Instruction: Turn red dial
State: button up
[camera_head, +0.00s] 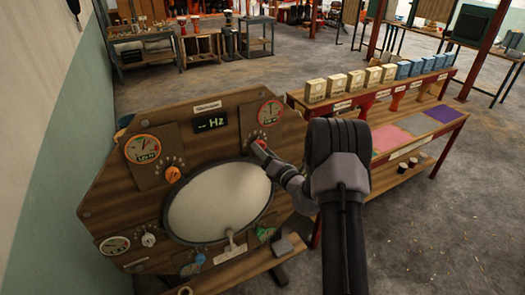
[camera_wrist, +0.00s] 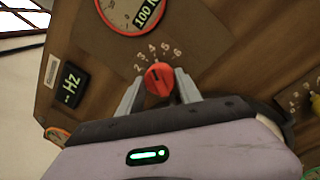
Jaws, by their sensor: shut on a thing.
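The red dial (camera_wrist: 158,77) is a round red-orange knob on the wooden panel, with the printed numbers 2 to 6 in an arc around it. In the wrist view my gripper (camera_wrist: 158,84) has one finger on each side of the dial and is shut on it. The dial's dark mark shows on its face. In the head view my gripper (camera_head: 262,148) reaches the panel's upper right, just below a red-rimmed gauge (camera_head: 269,112). Only a little of the red dial (camera_head: 260,143) shows there, and my arm covers part of the panel's right side.
The wooden panel (camera_head: 100,195) also carries an orange knob (camera_head: 173,174), a large oval drumhead (camera_head: 215,205), an Hz display (camera_head: 210,122) and smaller knobs and gauges. A shelf table (camera_head: 440,135) with several boxes stands close on the right. The floor at lower right is clear.

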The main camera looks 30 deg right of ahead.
jog(key=o, duration=1.4)
jog(key=shift+c, duration=0.2)
jog(key=s+d+b, duration=0.1)
jog(key=s+d, duration=0.1)
jog(key=s, duration=1.5)
jog(key=shift+s+f, duration=0.2)
jog(key=shift+f, duration=0.15)
